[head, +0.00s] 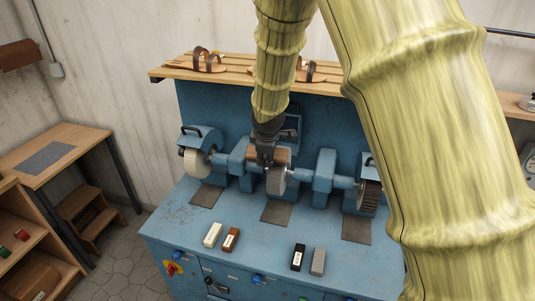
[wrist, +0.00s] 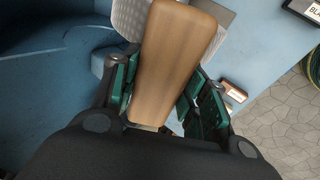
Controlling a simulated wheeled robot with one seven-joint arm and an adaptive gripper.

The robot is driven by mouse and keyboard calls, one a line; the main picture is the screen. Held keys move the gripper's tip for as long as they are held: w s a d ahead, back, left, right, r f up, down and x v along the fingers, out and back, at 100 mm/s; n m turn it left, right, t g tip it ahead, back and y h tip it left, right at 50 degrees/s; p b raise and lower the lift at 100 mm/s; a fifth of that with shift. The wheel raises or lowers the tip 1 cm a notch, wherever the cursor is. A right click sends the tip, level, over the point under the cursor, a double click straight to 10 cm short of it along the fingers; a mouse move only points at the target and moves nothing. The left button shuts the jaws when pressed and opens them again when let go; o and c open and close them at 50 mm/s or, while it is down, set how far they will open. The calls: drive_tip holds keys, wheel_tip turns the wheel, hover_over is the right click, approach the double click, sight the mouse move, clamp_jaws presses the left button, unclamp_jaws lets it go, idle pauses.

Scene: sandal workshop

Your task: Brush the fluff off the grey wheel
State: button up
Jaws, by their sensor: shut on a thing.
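The grey wheel (head: 276,181) is the middle one on the blue grinding machine. My gripper (head: 266,158) is above and just behind it, pointing down. It is shut on a brush with a wooden back (wrist: 172,60), which lies between its green-padded fingers in the wrist view. The wooden back (head: 282,155) also shows at the top of the wheel in the head view. A pale grey dotted surface, seemingly the wheel (wrist: 130,17), shows behind the brush. The bristles are hidden, so I cannot tell whether they touch the wheel. I cannot make out any fluff.
A cream wheel (head: 195,162) is at the left and a dark wheel (head: 369,197) at the right. White (head: 212,235), brown (head: 231,239), black (head: 298,257) and grey (head: 318,262) blocks lie on the bench front. Sandals (head: 208,62) sit on the shelf above.

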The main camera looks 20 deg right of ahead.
drive_tip(key=shift+a+p+v, duration=0.15)
drive_tip(key=shift+p+v, duration=0.55)
drive_tip(key=shift+v, duration=0.65)
drive_tip(key=shift+a+p+v, duration=0.2)
drive_tip(key=shift+p+v, duration=0.45)
drive_tip(key=shift+v, duration=0.7)
drive_tip(key=shift+w+r, duration=0.1)
drive_tip(key=shift+w, duration=0.1)
drive_tip(key=shift+p+v, duration=0.45)
drive_tip(key=shift+v, duration=1.05)
drive_tip(key=shift+a, duration=0.2)
